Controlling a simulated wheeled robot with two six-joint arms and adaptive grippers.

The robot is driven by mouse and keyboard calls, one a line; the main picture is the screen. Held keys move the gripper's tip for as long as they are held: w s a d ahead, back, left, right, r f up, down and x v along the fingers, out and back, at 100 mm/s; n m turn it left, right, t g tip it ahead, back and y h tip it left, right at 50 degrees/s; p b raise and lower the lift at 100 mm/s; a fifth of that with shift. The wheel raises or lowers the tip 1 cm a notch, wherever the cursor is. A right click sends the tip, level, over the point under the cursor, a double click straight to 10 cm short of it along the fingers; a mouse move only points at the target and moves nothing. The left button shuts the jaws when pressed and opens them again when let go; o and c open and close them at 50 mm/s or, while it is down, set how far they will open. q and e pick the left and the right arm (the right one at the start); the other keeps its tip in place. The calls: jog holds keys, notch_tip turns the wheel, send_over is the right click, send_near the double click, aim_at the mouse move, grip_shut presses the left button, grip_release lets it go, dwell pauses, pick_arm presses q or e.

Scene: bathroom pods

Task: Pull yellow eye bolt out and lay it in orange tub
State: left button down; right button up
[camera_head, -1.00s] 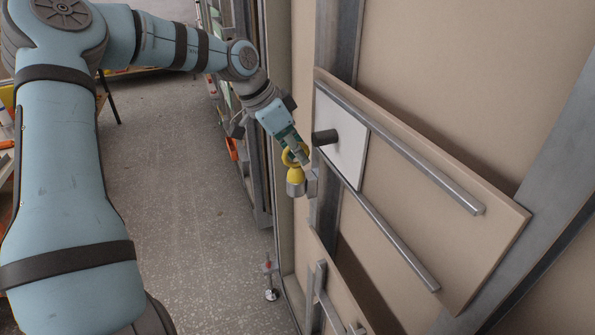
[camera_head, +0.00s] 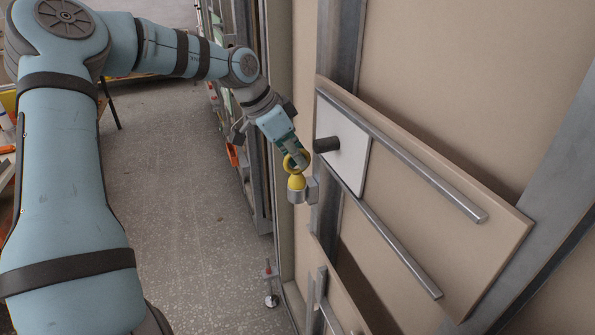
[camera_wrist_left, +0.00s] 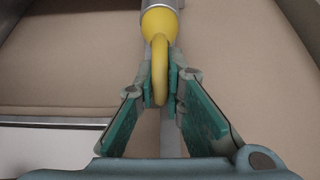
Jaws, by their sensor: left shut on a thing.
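The yellow eye bolt (camera_head: 296,182) stands upright, ring up, with its lower end in a small grey metal holder (camera_head: 296,196) beside the wall panel. My left gripper (camera_head: 298,160) comes down from the upper left and is shut on the bolt's ring. In the left wrist view, the green finger pads of the gripper (camera_wrist_left: 160,88) close on both sides of the ring, and the yellow body (camera_wrist_left: 159,24) leads to a grey cylinder beyond it. The bolt's shank is hidden. I cannot make out an orange tub for certain. My right gripper is out of view.
Right of the gripper, a tilted beige board (camera_head: 450,205) carries metal rails, a white plate (camera_head: 350,160) and a projecting dark knob (camera_head: 326,144). A small orange object (camera_head: 232,155) shows by the frame behind. The grey floor (camera_head: 180,220) at left is open.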

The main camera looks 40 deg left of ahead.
pick_arm(q)
jog(key=shift+r+p, duration=0.3)
jog(key=shift+r, duration=0.4)
dwell(0.6)
jog(key=shift+r+p, duration=0.95)
jog(key=shift+r, duration=0.65)
jog(key=shift+f, duration=0.15)
